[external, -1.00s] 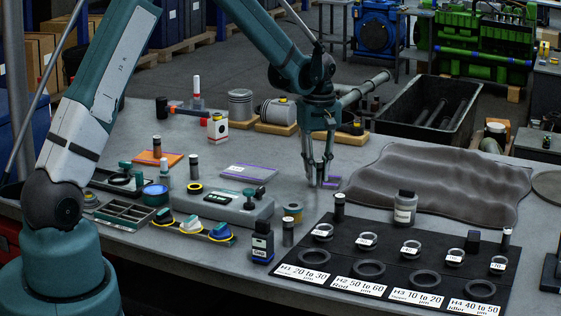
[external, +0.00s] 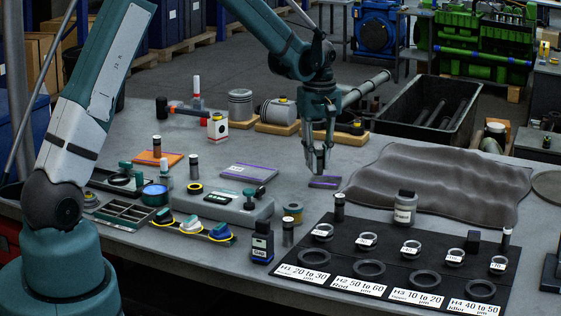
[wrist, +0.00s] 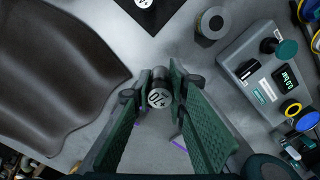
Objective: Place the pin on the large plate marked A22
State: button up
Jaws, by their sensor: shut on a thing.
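My gripper (external: 318,163) is shut on a short dark pin with a grey end marked like "+10" (wrist: 158,97), seen between the fingers in the wrist view. It is raised above the table, above a small grey plate with a purple edge (external: 325,182). A purple edge (wrist: 179,142) shows beside the right finger in the wrist view. A larger grey plate with purple edges and a white label (external: 247,172) lies flat to the left of the gripper, with no pin seen on it. Its label is too small to read.
A grey gauge box (external: 228,207) stands in front of the larger plate. A rumpled dark mat (external: 430,183) lies to the right. A black board with rings (external: 390,262) is at the front right. An orange plate (external: 150,157) with a dark cylinder lies farther left.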

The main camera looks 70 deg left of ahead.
jog(key=shift+a, duration=0.1)
jog(key=s+a, duration=0.2)
jog(key=a, duration=0.6)
jog(key=s+a, duration=0.3)
jog(key=a, duration=0.4)
jog(key=r, duration=0.2)
send_over(249, 171)
jog(key=shift+f+n, duration=0.25)
jog(key=shift+n, duration=0.05)
jog(key=shift+f, duration=3.15)
jog(key=shift+f, duration=1.85)
jog(key=shift+f, duration=0.15)
jog(key=o, duration=1)
